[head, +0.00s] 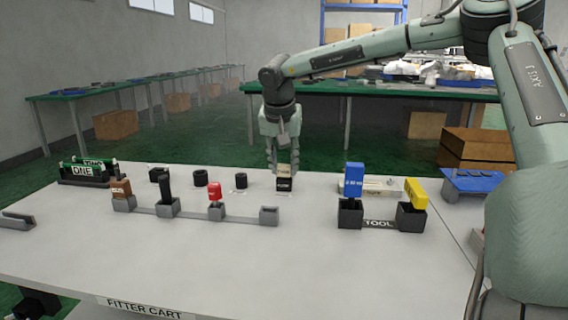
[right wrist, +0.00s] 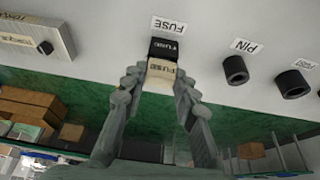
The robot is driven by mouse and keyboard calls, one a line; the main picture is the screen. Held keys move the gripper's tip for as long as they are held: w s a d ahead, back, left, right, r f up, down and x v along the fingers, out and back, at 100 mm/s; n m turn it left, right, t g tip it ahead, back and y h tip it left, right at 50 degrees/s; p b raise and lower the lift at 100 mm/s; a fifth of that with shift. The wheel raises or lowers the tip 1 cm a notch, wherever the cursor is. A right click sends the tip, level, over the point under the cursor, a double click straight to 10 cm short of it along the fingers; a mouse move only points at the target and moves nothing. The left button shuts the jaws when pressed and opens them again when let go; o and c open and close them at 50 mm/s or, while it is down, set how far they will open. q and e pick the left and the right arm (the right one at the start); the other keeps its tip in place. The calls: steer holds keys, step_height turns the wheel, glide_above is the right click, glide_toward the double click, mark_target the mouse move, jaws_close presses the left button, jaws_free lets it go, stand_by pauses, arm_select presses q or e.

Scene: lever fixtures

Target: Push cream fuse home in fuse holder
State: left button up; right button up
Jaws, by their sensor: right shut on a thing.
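The cream fuse (right wrist: 160,69) is between the fingertips of my right gripper (right wrist: 160,77) in the right wrist view, with its lettered face showing. The black fuse holder (right wrist: 166,49) is directly against the fuse's far end, beside a FUSE label. How deep the fuse sits in it is hard to tell; much of the cream body stands out. In the head view my right gripper (head: 283,163) points down from above, shut on the cream fuse (head: 285,169), which stands upright over the black holder (head: 284,184). My left gripper is not in view.
Black round sockets (head: 240,181) stand left of the holder. A grey rack (head: 240,217) with brown, black and red handles lies nearer. Right are a TOOL rack (head: 379,223) with blue and yellow tools and a pale block (head: 368,186). The cart's front (head: 240,275) is clear.

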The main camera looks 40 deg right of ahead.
steer(key=o, duration=0.9)
steer(key=shift+f, duration=0.15)
steer(key=shift+o, duration=0.2)
steer(key=v, duration=1.2)
